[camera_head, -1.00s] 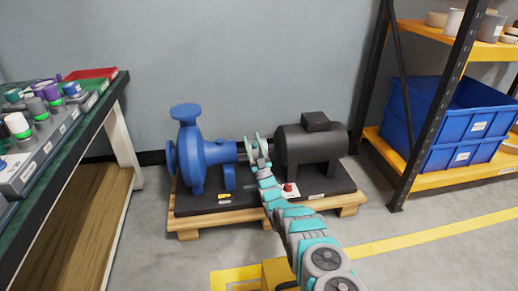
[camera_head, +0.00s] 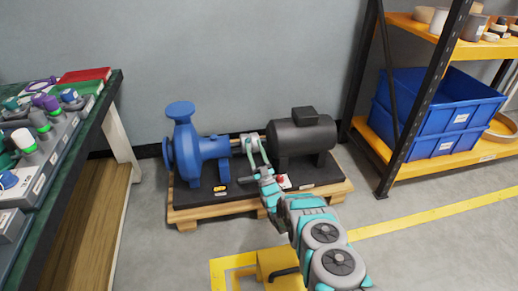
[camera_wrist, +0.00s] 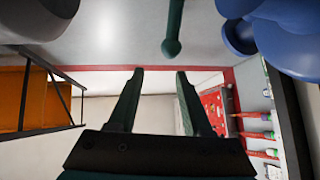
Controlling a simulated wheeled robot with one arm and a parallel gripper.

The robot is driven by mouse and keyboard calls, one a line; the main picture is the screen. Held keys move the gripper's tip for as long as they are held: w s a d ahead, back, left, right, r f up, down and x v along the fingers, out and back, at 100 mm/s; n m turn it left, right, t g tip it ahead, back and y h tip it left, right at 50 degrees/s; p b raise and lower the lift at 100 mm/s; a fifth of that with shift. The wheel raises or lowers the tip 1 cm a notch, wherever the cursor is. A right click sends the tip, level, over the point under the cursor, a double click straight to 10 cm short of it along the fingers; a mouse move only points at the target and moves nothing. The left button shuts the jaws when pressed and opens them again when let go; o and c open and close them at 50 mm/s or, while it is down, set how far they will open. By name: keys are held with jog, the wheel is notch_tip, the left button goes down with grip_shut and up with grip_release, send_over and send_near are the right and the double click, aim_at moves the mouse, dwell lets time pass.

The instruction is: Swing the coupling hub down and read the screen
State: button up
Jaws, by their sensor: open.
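The blue pump (camera_head: 184,145) and the dark motor (camera_head: 302,138) stand on a black base, with the coupling between their shafts. My gripper (camera_head: 253,143) reaches up in front of this coupling gap, with its two pale fingers apart. In the wrist view my gripper (camera_wrist: 160,76) is open and empty. A dark green rod with a rounded end (camera_wrist: 172,46) hangs from the top edge just beyond the fingertips, apart from them. The hub itself is hard to make out behind the fingers. A small orange display (camera_head: 220,188) sits on the base; its reading is too small to tell.
A wooden pallet (camera_head: 190,218) carries the base. A small panel with a red button (camera_head: 284,181) is close to my arm. A workbench (camera_head: 80,130) stands left, a shelf rack with blue bins (camera_head: 425,130) right. A yellow line (camera_head: 420,216) crosses the floor.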

jog(key=shift+s+d+p, duration=0.35)
jog(key=shift+s+p, duration=0.25)
jog(key=shift+s, duration=0.05)
jog(key=shift+s+d+p, duration=0.4)
jog(key=shift+s+p, duration=0.15)
jog(key=shift+s, duration=0.05)
jog(key=shift+s+d+p, duration=0.35)
jog(key=shift+s+p, duration=0.25)
jog(key=shift+s, duration=0.05)
jog(key=shift+c, duration=0.3)
